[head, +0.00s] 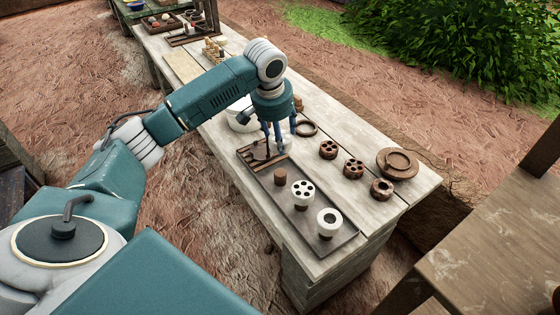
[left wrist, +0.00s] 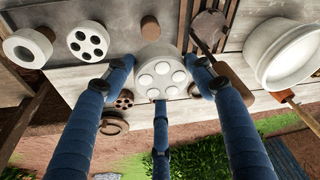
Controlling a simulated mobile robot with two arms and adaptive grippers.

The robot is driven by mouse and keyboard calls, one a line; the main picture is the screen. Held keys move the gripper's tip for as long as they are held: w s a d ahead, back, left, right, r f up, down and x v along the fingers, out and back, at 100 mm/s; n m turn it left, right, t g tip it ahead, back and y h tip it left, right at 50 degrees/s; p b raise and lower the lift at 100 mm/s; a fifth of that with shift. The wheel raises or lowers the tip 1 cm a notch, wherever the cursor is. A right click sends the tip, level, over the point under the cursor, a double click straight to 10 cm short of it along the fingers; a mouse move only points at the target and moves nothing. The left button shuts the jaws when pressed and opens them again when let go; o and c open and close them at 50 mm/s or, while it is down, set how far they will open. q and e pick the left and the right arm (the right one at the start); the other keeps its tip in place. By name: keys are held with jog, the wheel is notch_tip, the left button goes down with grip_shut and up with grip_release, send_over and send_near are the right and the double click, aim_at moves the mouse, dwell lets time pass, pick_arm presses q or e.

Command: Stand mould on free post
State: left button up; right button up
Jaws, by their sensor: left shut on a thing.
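My left gripper (head: 279,140) points down over the table, near the tray's far left end. I cannot make out this mould in the head view. The free post (head: 281,177), a bare brown peg, stands on the dark tray (head: 337,245); it also shows in the left wrist view (left wrist: 149,26), just beyond the held mould. Two posts beside it carry a white mould with several holes (head: 302,189) and a white ring-shaped mould (head: 329,217). My right gripper is not in view.
Brown holed discs (head: 328,149) and a stacked brown dish (head: 397,163) lie right of the tray. A white bowl (left wrist: 288,50) and wooden-handled tools (left wrist: 232,78) are close to the gripper. A wooden table (head: 490,260) stands at right.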

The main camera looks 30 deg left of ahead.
aim_at(275, 145)
pick_arm(q)
notch_tip(275, 145, down, 6)
jog(key=shift+s+r+p, duration=0.1)
jog(key=shift+p, duration=0.35)
notch_tip(275, 145, down, 5)
jog(key=shift+f+p, duration=0.2)
jog(key=shift+p, duration=0.2)
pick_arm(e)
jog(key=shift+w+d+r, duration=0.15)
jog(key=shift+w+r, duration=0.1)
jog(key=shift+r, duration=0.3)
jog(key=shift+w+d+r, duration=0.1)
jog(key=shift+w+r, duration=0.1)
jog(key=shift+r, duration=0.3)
pick_arm(q)
jog(key=shift+f, duration=0.1)
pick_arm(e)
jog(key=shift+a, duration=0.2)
pick_arm(q)
jog(key=o, duration=1.3)
jog(key=shift+r, duration=0.5)
jog(key=b+v, duration=0.1)
jog(key=v, duration=1)
jog(key=shift+s+r+b, duration=0.1)
jog(key=shift+s+b, duration=0.05)
jog(key=shift+b, duration=0.25)
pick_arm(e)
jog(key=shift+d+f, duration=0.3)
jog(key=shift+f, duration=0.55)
